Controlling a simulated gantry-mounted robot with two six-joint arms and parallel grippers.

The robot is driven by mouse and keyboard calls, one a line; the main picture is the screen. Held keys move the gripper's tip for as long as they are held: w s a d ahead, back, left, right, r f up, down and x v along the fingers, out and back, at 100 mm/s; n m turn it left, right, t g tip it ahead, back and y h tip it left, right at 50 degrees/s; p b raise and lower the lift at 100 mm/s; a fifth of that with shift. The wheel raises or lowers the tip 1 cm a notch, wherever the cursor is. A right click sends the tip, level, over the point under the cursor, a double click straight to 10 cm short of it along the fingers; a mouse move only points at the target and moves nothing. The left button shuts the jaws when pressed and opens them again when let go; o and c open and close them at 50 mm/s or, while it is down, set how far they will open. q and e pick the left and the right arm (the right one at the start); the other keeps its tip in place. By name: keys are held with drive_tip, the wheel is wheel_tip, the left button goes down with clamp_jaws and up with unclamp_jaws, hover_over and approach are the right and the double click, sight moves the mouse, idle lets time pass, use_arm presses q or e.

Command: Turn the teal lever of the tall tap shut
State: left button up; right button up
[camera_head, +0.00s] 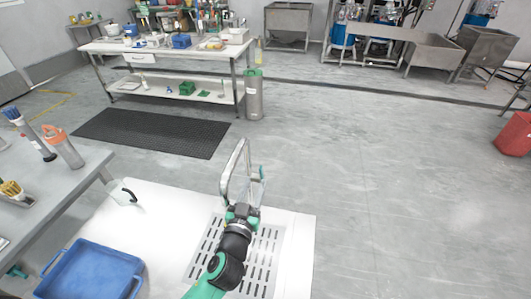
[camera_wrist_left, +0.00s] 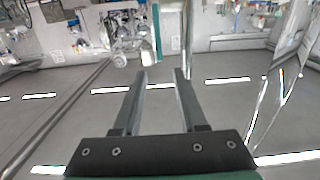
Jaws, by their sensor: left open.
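The tall tap (camera_head: 235,165) is a shiny silver arched tube that rises from the white counter in the head view. A small teal piece (camera_head: 262,172), which looks like its lever, shows on its right side. My left gripper (camera_head: 249,187) is in front of the tap, overlapping its lower part; the head view does not show clearly whether they touch. In the left wrist view the gripper (camera_wrist_left: 160,73) has its two fingers apart with nothing between them. Shiny tubing (camera_wrist_left: 272,85) runs along the right side.
A slotted drain plate (camera_head: 267,262) lies in the white counter (camera_head: 165,215) under my arm.

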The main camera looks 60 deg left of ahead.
sight(262, 174)
use_arm(q)
drive_tip(key=b+x, duration=0.1)
drive_tip(key=x, duration=1)
drive_tip(key=shift+f, duration=0.1)
clamp_jaws()
idle(1.1)
